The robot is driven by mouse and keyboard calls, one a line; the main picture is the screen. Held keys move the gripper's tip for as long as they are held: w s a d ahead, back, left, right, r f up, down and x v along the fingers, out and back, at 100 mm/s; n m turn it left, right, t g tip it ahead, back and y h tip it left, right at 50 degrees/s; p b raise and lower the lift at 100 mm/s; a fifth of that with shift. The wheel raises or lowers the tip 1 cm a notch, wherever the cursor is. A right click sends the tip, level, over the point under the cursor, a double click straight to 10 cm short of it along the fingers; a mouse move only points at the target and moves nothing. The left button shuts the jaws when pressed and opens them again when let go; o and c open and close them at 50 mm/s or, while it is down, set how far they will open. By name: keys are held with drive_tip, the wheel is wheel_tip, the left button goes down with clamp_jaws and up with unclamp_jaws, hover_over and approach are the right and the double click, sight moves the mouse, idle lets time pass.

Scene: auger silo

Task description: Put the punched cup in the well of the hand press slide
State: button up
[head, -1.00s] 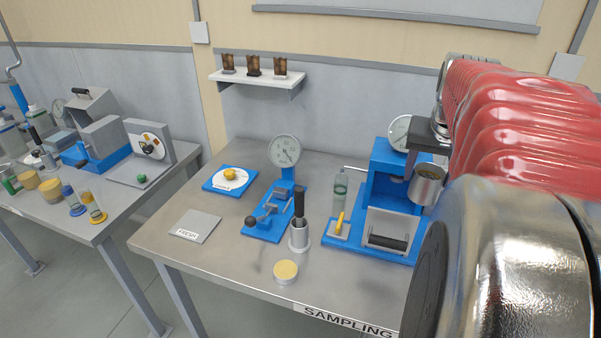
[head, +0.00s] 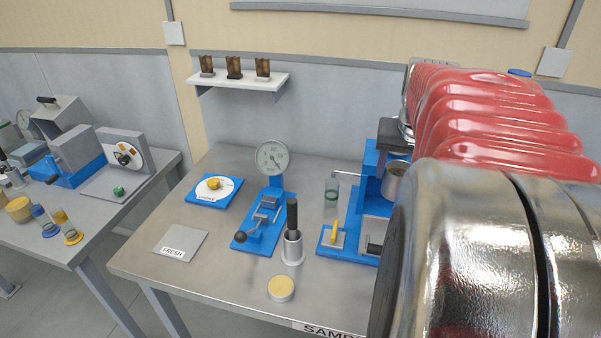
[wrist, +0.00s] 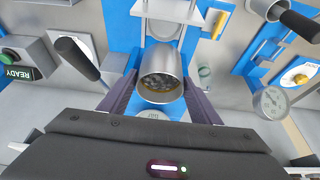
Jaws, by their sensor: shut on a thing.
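My gripper (wrist: 158,76) is shut on a metal cup (wrist: 160,95), apparently the punched cup. Its mouth faces the wrist camera, and dark, speckled material or holes show inside above a brownish rim. In the head view the cup (head: 394,178) is beside the blue hand press (head: 370,185), left of my arm, clear of the table.
A holder with a black handle (head: 292,245), a yellow-topped tin (head: 281,289) and a dial gauge stand (head: 271,160) are farther left. The front table is clear around the FRESH plate (head: 180,242).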

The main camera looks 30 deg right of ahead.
wheel_tip(320, 180, down, 12)
idle(0.4)
drive_tip(key=shift+f, duration=1.95)
drive_tip(key=o, duration=1.3)
drive_tip(key=shift+f, duration=0.1)
drive_tip(key=v, duration=1.2)
